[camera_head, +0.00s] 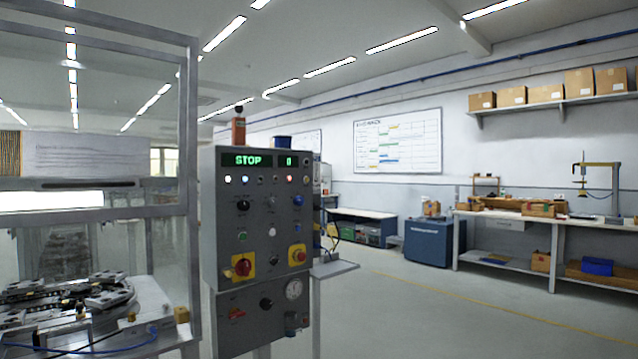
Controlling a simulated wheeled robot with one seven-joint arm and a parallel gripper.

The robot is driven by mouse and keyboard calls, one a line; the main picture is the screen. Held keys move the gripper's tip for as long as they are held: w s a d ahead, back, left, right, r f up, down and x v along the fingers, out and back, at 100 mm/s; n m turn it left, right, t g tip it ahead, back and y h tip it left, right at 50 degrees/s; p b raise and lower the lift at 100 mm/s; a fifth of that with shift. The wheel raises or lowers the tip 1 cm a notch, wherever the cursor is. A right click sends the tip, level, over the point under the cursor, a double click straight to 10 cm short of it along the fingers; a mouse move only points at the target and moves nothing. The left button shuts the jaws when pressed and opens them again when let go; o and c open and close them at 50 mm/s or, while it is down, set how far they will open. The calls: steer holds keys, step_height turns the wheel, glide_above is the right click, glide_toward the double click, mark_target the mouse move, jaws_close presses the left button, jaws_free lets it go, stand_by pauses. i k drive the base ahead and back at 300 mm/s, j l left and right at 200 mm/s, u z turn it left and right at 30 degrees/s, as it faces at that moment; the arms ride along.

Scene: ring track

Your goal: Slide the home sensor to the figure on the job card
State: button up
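A dark ring-shaped track (40,290) with several black blocks lies on a pale machine table at the lower left, inside a grey frame. Small yellowish blocks and a blue cable are at its near edge. I cannot tell which small part is the home sensor. A white sheet with faint lines of text (90,155) shows behind the frame at the upper left. I cannot read it or tell whether it is the job card. My gripper is not in view.
A grey control cabinet (262,215) stands right of the track, its green display reading STOP and 0. The frame's upright post (188,180) stands between them. A blue cart (434,243) and workbench (510,215) are further right. Open floor (430,315) lies at the front right.

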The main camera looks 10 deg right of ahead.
mark_target(80, 306)
steer(key=u, duration=1.65)
steer(key=i+l, duration=0.1)
steer(key=i, duration=0.2)
steer(key=i+l+z, duration=0.15)
steer(key=i, duration=0.15)
